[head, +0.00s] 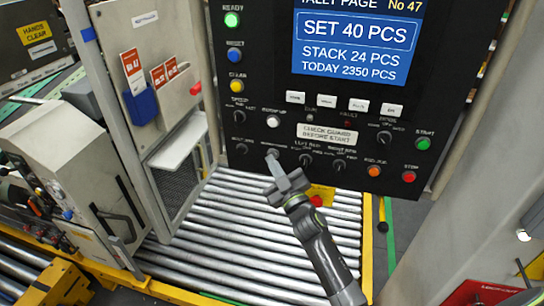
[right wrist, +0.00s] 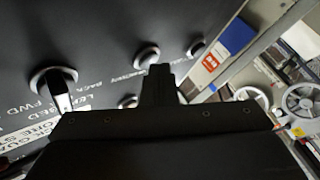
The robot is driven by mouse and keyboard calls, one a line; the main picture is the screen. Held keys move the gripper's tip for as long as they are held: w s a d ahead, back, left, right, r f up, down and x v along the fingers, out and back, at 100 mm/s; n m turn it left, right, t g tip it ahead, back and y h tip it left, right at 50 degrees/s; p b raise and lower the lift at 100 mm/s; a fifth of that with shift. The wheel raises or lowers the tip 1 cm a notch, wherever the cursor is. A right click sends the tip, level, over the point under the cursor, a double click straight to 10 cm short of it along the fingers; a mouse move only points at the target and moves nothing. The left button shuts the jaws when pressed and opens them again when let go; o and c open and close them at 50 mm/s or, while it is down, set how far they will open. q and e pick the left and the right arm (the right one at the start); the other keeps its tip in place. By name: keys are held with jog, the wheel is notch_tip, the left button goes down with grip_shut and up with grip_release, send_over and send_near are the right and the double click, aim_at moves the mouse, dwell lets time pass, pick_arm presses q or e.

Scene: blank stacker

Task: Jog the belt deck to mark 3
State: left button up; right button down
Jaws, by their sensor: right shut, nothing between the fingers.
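A black control panel (head: 258,108) fills the upper middle of the head view. A row of small selector knobs runs along its lower edge; one label there appears to read "LEFT BED". My right gripper (head: 276,163) is shut and empty, its tip at or just in front of the second knob (head: 272,153) from the left. In the right wrist view the shut fingers (right wrist: 158,80) overlap the lower edge of a knob (right wrist: 148,54); I cannot tell whether they touch. Another knob (right wrist: 54,80) is nearer on the left. A roller deck (head: 225,240) lies below the panel. No mark 3 is readable. My left gripper is not in view.
A blue display (head: 355,45) reads "SET 40 PCS". A green START button (head: 423,143), red STOP button (head: 409,176) and orange button (head: 374,171) sit at the panel's right. A grey cabinet (head: 150,60) with a blue holder stands to the left.

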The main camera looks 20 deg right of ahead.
dwell(0.7)
jog(key=shift+s+a+p, duration=0.4)
jog(key=shift+s+a, duration=0.05)
jog(key=shift+s, duration=0.25)
jog(key=s+a+p, duration=0.1)
jog(key=s, duration=0.1)
jog(key=s+a+p, duration=0.1)
jog(key=s, duration=0.1)
jog(key=shift+a, duration=0.4)
